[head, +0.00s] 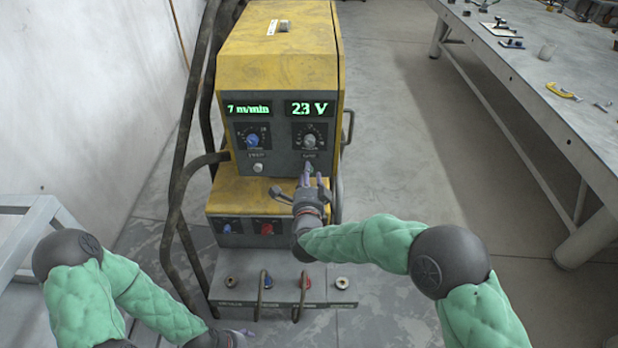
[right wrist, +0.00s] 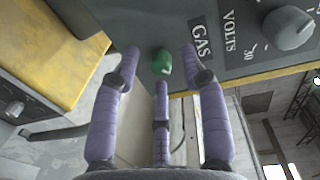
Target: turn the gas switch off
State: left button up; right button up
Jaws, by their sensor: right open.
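The gas switch (right wrist: 161,63) is a small green rounded piece beside the GAS label on the grey panel in the right wrist view. In the head view the gas switch (head: 309,168) sits low on the right of the panel, partly hidden by my fingers. My right gripper (head: 312,181) is open just in front of and below it. In the right wrist view its purple fingers (right wrist: 161,76) are spread around the switch, with the middle fingertip close below it; I cannot tell whether they touch. My left gripper (head: 236,337) is low at the bottom edge, mostly hidden.
The yellow and grey welding machine (head: 267,65) stands on a cart with dark tube rails (head: 186,150). A volts knob (head: 309,141) is above the gas switch, and a pale switch (head: 258,168) is to its left. A workbench (head: 560,110) stands at right, with clear floor between.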

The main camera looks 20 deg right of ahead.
grip_shut()
jog(key=shift+n, duration=0.3)
jog(key=shift+s+a+f+n+h+p, duration=0.2)
jog(key=shift+n+p, duration=0.55)
jog(key=shift+n, duration=2)
jog(key=shift+w+d+r+n+h+p, duration=0.2)
jog(key=shift+n+p, duration=0.55)
jog(key=shift+n, duration=2.05)
jog(key=shift+s+a+f+n+h+p, duration=0.1)
jog(key=shift+f+n+h+p, duration=0.45)
jog(key=shift+n, duration=2.2)
jog(key=shift+r+y, duration=0.25)
